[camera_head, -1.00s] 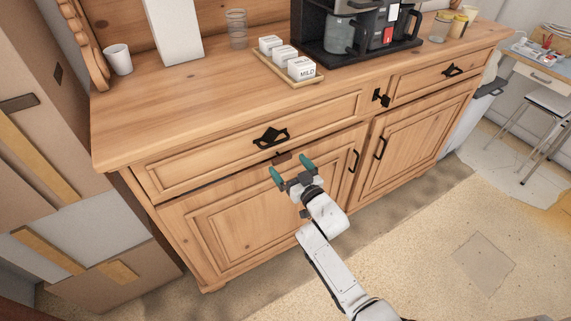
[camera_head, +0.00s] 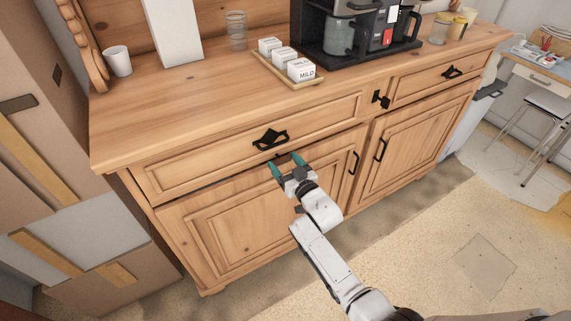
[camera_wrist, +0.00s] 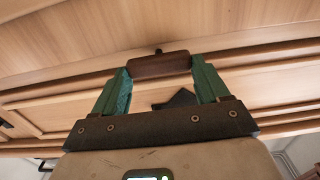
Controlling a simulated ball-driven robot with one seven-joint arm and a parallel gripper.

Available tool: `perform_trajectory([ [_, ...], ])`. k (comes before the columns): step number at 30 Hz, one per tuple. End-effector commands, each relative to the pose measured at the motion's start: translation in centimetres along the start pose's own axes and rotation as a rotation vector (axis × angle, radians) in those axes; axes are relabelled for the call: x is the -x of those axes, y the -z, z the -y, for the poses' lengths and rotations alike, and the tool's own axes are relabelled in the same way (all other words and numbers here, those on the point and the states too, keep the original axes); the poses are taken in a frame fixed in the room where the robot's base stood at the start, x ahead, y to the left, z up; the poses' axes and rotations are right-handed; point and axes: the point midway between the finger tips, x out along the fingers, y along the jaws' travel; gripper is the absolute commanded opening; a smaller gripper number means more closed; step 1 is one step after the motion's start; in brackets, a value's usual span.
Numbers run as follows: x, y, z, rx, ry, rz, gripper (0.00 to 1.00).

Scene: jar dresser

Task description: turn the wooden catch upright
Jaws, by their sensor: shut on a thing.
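The wooden catch is a dark brown block (camera_wrist: 160,65) in the wrist view. It lies crosswise, its long side roughly level in the picture, with a small dark pin at its edge. My gripper (camera_wrist: 160,78) has one green finger at each end of the catch and is shut on it. In the head view my gripper (camera_head: 285,164) is at the top edge of the left cupboard door (camera_head: 235,220), just under the left drawer. The catch is mostly hidden there by the fingers.
A black drawer handle (camera_head: 270,138) sits just above my gripper. Black door handles (camera_head: 353,162) are to its right. The dresser top holds a tray of white boxes (camera_head: 301,70), a coffee machine (camera_head: 350,30) and a white cup (camera_head: 117,60). The floor in front is clear.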

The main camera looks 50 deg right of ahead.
Motion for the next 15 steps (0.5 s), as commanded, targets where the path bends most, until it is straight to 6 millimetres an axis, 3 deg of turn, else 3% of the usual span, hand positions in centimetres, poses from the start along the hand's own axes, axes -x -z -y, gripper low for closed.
perform_trajectory([
  [5, 0.01, 0.00, 0.01, 0.000, 0.000, 0.000, 0.44],
  [15, 0.02, -0.14, 0.03, 0.053, 0.000, -0.001, 0.44],
])
